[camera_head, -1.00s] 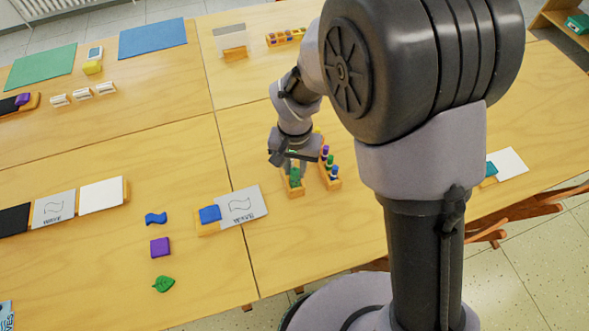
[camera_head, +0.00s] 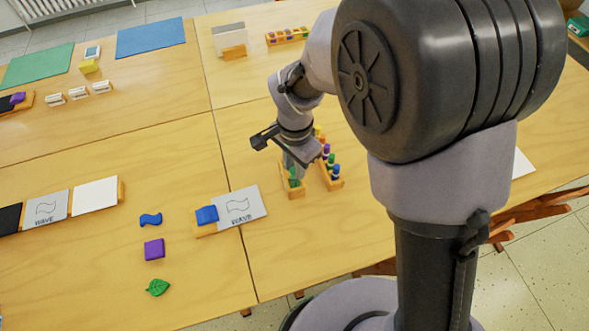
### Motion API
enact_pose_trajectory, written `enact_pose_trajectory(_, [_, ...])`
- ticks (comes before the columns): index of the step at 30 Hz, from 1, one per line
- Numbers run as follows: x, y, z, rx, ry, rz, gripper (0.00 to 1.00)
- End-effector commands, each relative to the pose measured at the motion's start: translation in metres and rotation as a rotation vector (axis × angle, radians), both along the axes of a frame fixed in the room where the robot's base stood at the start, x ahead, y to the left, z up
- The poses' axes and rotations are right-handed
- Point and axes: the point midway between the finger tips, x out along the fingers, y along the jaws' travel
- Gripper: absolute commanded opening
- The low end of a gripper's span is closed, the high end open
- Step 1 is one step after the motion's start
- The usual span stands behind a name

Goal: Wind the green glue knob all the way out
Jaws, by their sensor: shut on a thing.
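The green glue knob (camera_head: 293,181) stands in the near end of a small wooden holder (camera_head: 298,193) on the table, right of the wave card. My gripper (camera_head: 294,168) points down over it and is shut on it. The fingers cover part of the knob, so its thread and how far out it stands cannot be told.
A second wooden holder (camera_head: 336,186) with purple, green and blue capped pieces stands close on the right. A wave card (camera_head: 239,206) with a blue block (camera_head: 207,214) lies to the left.

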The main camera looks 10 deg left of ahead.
Motion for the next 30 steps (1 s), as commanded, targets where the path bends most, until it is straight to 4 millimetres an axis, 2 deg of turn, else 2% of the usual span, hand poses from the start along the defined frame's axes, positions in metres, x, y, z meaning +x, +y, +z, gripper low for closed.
enact_pose_trajectory(15, [0.0001, 0.0, -0.0012, 0.0, 0.0, -0.285, 0.07])
enact_pose_trajectory(26, [0.0001, 0.0, 0.0002, 0.0, 0.0, -0.325, 0.07])
enact_pose_trajectory(27, [0.0001, 0.0, 0.0002, 0.0, 0.0, -0.325, 0.31])
enact_pose_trajectory(30, [0.0001, 0.0, 0.0001, 0.0, 0.0, -0.325, 0.51])
